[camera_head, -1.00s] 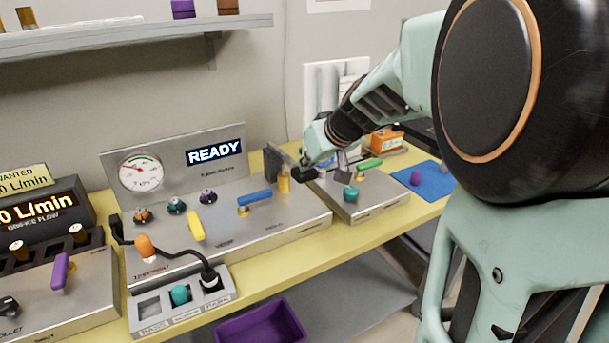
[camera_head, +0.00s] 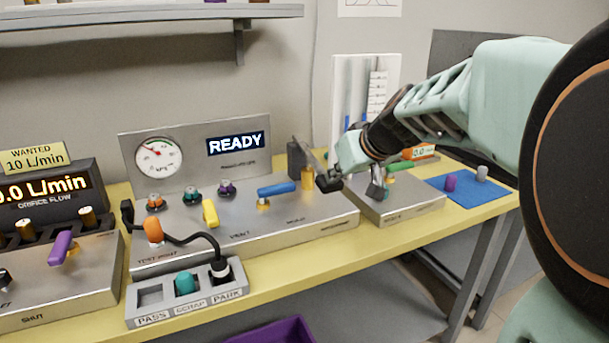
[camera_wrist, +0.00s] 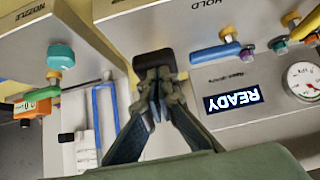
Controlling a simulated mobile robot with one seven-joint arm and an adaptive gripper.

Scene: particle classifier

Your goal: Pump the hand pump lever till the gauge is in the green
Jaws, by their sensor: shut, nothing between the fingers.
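The hand pump stands at the back right of the grey console, with a dark block (camera_head: 297,161) and a brass cylinder (camera_head: 307,178). Its thin lever rod slopes down to the right towards a black grip (camera_head: 328,183). The black grip also shows in the wrist view (camera_wrist: 155,64), just beyond my fingertips. My gripper (camera_wrist: 155,105) is shut and empty, right at the grip; I cannot tell whether it touches. It is also in the head view (camera_head: 340,178). The round gauge (camera_head: 158,158) has a red needle pointing up-left; its exact reading is too small to tell.
A blue lever (camera_head: 277,189) and a yellow lever (camera_head: 210,212) stand on the console. A smaller box with a green lever (camera_head: 400,166) is close to my gripper's right. A READY display (camera_head: 236,143) is behind. A PASS/SCRAP/PARK tray (camera_head: 186,295) stands in front.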

